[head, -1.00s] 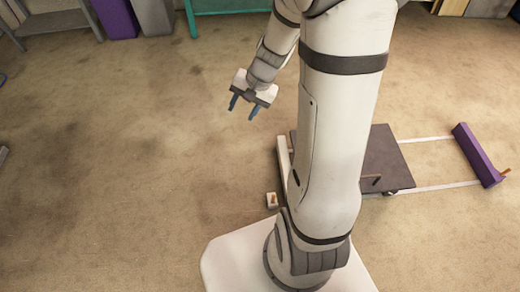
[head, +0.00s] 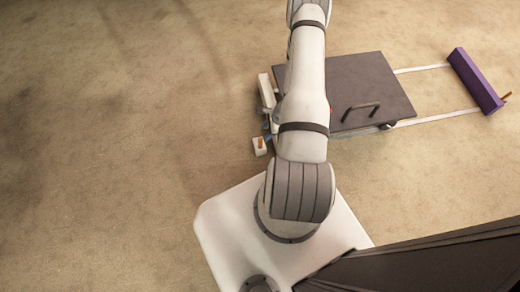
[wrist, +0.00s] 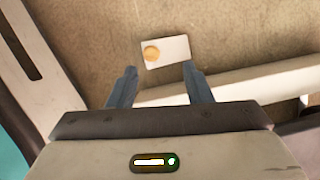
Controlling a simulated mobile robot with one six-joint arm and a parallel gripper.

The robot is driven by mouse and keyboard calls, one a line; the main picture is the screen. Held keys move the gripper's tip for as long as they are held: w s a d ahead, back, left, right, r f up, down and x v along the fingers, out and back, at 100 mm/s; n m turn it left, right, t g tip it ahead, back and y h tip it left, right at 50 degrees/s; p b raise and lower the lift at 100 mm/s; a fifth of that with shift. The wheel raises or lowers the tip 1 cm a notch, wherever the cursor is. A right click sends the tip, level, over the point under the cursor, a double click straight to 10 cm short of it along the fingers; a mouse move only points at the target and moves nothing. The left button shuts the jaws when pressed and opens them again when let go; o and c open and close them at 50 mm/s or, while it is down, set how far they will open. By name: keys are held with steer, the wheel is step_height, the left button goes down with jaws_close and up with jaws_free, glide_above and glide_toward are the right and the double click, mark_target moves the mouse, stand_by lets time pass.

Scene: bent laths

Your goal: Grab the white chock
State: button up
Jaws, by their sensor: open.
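The white chock (head: 260,147) is a small white block with an orange-brown peg on top. It sits on the floor just left of my arm in the head view. In the wrist view the chock (wrist: 167,51) lies a little beyond my fingertips, and its peg shows as a round tan top. My gripper (wrist: 159,70) is open and empty, with its two blue-grey fingers pointing toward the chock.
A dark flat platform (head: 370,85) with a black handle stands right of my arm. White rails run from it to a purple bar (head: 475,80). Floor to the left is clear.

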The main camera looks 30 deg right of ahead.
mark_target(260, 142)
steer(key=b+x, duration=0.1)
steer(key=x, duration=0.1)
steer(key=s+b+x, duration=0.1)
steer(key=x, duration=0.2)
steer(key=b+x, duration=0.1)
steer(key=x, duration=0.1)
steer(key=shift+s+a+f, duration=0.1)
steer(key=shift+a+f, duration=0.1)
steer(key=shift+f, duration=0.3)
steer(key=shift+a+f+b, duration=0.2)
steer(key=shift+f+b, duration=0.15)
steer(key=shift+c, duration=0.6)
jaws_close()
